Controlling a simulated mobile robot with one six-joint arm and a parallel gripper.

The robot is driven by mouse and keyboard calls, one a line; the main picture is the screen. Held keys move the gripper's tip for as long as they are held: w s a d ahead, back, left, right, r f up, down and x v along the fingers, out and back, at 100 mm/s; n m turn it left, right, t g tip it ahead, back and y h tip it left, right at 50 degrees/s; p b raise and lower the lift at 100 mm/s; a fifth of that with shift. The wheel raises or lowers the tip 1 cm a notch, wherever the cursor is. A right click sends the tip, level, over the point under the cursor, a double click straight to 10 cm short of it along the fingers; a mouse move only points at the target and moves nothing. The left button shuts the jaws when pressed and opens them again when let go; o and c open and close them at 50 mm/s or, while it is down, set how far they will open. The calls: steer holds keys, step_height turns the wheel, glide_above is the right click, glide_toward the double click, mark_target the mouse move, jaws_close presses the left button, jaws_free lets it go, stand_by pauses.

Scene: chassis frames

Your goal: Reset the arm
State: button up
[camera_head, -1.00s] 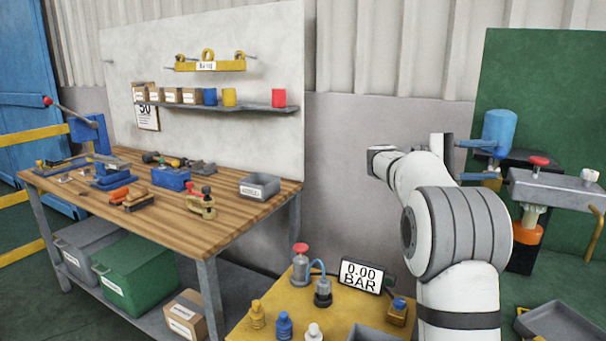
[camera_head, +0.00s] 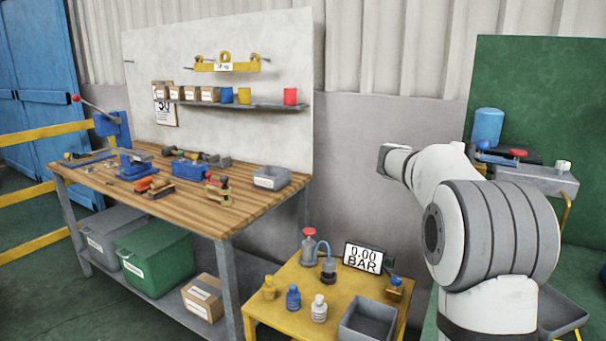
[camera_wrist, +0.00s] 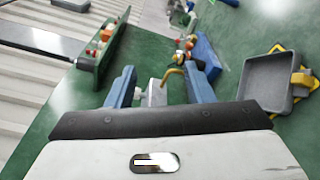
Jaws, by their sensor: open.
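My arm (camera_head: 492,235) fills the right side of the head view, bent with its upper link pointing left. My gripper is hidden behind the arm there. In the wrist view my gripper (camera_wrist: 160,88) shows two blue fingers spread apart, with nothing held between them. The view past the fingers is tilted, with green surface and a small grey and yellow fitting behind the gap.
A wooden workbench (camera_head: 225,200) with tools stands at left. A yellow table (camera_head: 265,310) with a gauge display (camera_head: 366,256) is near the arm. A green panel (camera_head: 560,80) stands behind right. The wrist view shows a grey tray (camera_wrist: 268,85) at right.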

steer(key=s+a+f+t+y+p, duration=0.4)
steer(key=s+a+f+y, duration=0.3)
steer(key=s+a, duration=0.4)
steer(key=s+a+f+t+y+p, duration=0.4)
steer(key=s+a+f+y, duration=0.4)
steer(key=s+a, duration=0.4)
steer(key=shift+a+f+m+t+y+p, duration=0.15)
steer(key=shift+a+m+t+y+p, duration=0.2)
steer(key=shift+y+p, duration=0.3)
steer(key=shift+d, duration=0.1)
steer(key=shift+c, duration=0.6)
